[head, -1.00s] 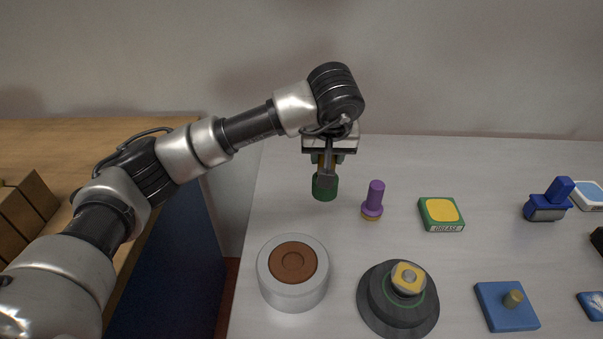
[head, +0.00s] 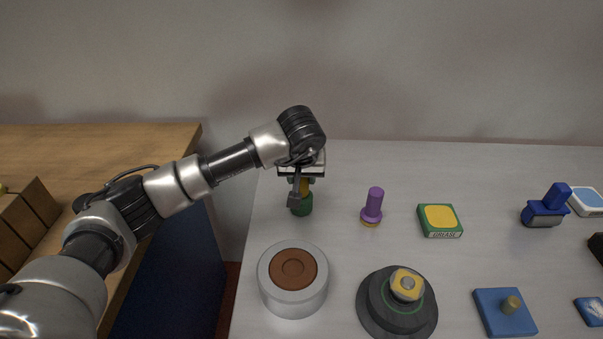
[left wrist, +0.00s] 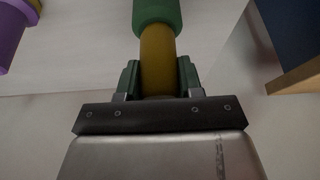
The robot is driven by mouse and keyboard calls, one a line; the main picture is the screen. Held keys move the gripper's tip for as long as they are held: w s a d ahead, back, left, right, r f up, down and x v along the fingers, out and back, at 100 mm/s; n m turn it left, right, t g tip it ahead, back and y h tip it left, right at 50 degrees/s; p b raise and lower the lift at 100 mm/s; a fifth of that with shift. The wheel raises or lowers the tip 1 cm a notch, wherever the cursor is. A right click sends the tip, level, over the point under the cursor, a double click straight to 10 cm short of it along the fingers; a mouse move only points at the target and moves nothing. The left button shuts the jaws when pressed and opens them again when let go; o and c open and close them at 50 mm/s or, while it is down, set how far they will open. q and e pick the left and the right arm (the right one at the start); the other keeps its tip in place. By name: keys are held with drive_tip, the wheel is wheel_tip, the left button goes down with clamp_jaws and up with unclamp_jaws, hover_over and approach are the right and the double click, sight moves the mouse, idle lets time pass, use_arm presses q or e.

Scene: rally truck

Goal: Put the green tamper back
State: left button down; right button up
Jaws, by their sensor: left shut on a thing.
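The green tamper (head: 301,206) has a green cylindrical end and a yellow-brown shaft. My left gripper (head: 301,181) is shut on it near the back left of the white table, with the green end pointing down. In the left wrist view the tamper's shaft (left wrist: 158,62) sits between the two green-padded fingers of my left gripper (left wrist: 159,80), with the green part beyond them. Whether its lower end touches the table I cannot tell. My right gripper is not in view.
A purple tamper (head: 373,207) stands to the right of the held one. A grey pot with a brown top (head: 293,279) stands in front. A grease box (head: 439,220), dark round base (head: 398,309), blue tool (head: 546,207) and blue block (head: 503,313) lie rightward.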

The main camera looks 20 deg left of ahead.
use_arm(q)
drive_tip(key=shift+f, duration=0.1)
drive_tip(key=c, duration=0.7)
unclamp_jaws()
